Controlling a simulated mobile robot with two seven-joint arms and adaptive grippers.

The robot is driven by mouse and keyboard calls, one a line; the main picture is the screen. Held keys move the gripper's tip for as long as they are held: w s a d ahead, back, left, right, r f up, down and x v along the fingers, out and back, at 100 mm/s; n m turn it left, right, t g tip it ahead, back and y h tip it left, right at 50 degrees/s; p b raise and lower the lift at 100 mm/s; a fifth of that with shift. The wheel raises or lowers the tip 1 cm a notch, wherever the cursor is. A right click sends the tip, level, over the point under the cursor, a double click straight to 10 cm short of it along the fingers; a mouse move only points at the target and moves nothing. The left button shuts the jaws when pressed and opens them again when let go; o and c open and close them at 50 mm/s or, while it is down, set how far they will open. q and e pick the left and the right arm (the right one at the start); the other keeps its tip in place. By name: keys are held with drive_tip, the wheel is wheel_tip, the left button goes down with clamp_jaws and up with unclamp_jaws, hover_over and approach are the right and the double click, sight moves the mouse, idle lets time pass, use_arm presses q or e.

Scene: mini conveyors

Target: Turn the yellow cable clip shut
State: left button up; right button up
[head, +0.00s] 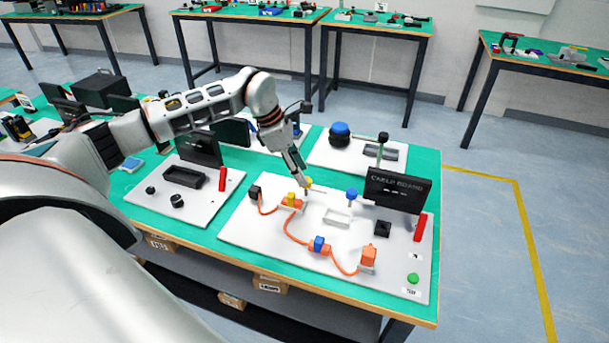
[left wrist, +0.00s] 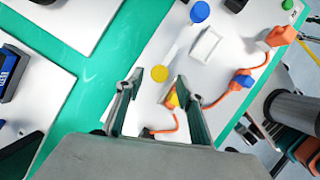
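The white cable board (head: 250,236) holds an orange cable (head: 294,236). The yellow cable clip (head: 291,197) sits on an orange base near the board's left end, beside the cable. In the left wrist view the yellow clip (left wrist: 172,99) is partly hidden behind the right-hand finger. I cannot tell how far it is turned. My left gripper (head: 304,180) is above the board, just behind the clip. Its fingers are apart and empty in the left wrist view (left wrist: 157,92). A yellow round knob (left wrist: 159,73) shows beyond the fingertips. My right gripper is not in view.
A blue clip (head: 319,244), an orange plug (head: 368,258), a blue round knob (head: 351,193) and a green button (head: 413,278) are on the same board. A dark sign (head: 398,190) stands at its back right. Another board (head: 190,205) lies to the left.

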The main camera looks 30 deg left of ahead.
use_arm(q)
drive_tip(key=shift+x, duration=1.05)
drive_tip(key=shift+w+d+f, duration=0.15)
drive_tip(key=shift+f, duration=0.15)
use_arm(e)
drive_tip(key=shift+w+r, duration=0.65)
use_arm(q)
clamp_jaws()
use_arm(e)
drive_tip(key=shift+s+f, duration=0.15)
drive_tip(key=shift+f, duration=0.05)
